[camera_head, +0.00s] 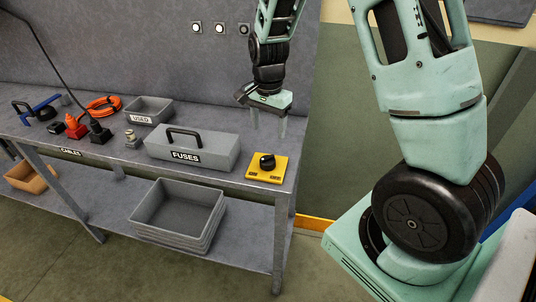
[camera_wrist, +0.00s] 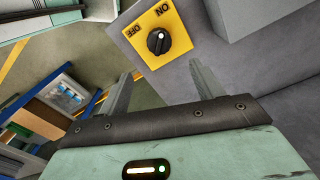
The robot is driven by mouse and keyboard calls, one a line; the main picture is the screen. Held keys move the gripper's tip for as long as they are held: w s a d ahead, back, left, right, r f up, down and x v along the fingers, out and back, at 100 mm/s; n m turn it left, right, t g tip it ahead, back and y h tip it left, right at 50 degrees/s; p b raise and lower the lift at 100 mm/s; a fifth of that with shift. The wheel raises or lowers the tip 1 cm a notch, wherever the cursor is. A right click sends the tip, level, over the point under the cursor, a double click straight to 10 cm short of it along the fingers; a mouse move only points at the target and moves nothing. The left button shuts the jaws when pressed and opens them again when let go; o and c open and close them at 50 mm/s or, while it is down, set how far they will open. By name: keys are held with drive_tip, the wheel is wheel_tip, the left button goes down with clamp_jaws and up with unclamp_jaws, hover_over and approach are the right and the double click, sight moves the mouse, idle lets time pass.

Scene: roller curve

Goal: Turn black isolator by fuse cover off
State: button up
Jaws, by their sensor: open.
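The black isolator knob (camera_head: 267,161) sits on a yellow plate (camera_head: 255,173) at the right end of the bench, right of the grey fuse cover (camera_head: 221,155) with its black handle and FUSES label. In the wrist view the knob (camera_wrist: 158,44) shows a pale mark that seems to point toward the word ON; OFF is printed at the plate's left corner. My gripper (camera_head: 269,127) is open and empty, above the knob and apart from it. In the wrist view its two fingers (camera_wrist: 161,74) point toward the plate, with the knob beyond their tips.
A grey USED bin (camera_head: 150,105), an orange cable coil (camera_head: 103,106) and plugs lie left on the bench (camera_head: 120,153). Stacked grey trays (camera_head: 178,207) sit on the lower shelf. The wall panel (camera_head: 180,60) stands behind my gripper. The fuse cover is close beside the yellow plate.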

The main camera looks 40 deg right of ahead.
sight(268, 156)
wheel_tip(268, 156, down, 12)
drive_tip(key=shift+s+r+p, duration=0.1)
drive_tip(key=shift+p, duration=0.8)
drive_tip(key=c, duration=1)
